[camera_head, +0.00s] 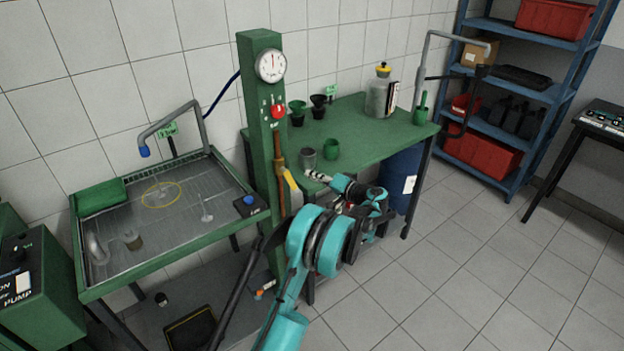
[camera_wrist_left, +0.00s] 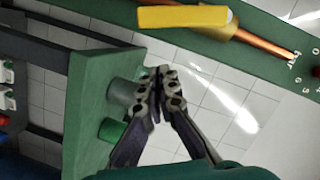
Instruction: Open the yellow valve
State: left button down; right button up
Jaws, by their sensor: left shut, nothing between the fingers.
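The yellow valve handle (camera_head: 293,190) is a flat yellow lever beside the copper pipe on the green column. In the head view it slants down and slightly right. In the left wrist view the yellow lever (camera_wrist_left: 183,17) lies along the top, roughly in line with the pipe. My left gripper (camera_head: 314,175) is just right of the lever in the head view, apart from it. In the left wrist view its fingertips (camera_wrist_left: 158,72) are together and empty, below the lever in the picture. My right gripper is in neither view.
The green column (camera_head: 257,75) carries a gauge (camera_head: 271,65) and a red knob (camera_head: 278,111). A wash basin (camera_head: 165,255) stands left.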

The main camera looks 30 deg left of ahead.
pick_arm(q)
jog(key=p+v, duration=0.2)
jog(key=v, duration=0.8)
jog(key=shift+p, duration=0.4)
jog(key=s+d+r+m+t+h, duration=0.1)
jog(key=s+d+r+m+h, duration=0.2)
jog(key=s, duration=0.4)
jog(key=s+d+r+t+h, duration=0.1)
jog(key=s+r+h, duration=0.35)
jog(key=s, duration=0.25)
jog(key=s+d+f+t+h, duration=0.1)
jog(key=s+d+h, duration=0.3)
jog(key=s, duration=0.6)
jog(key=s+d+f+m+t+h, duration=0.1)
jog(key=s+d+f+h, duration=0.3)
jog(key=s+d, duration=0.5)
jog(key=shift+s+h, duration=0.45)
jog(key=shift+s, duration=0.45)
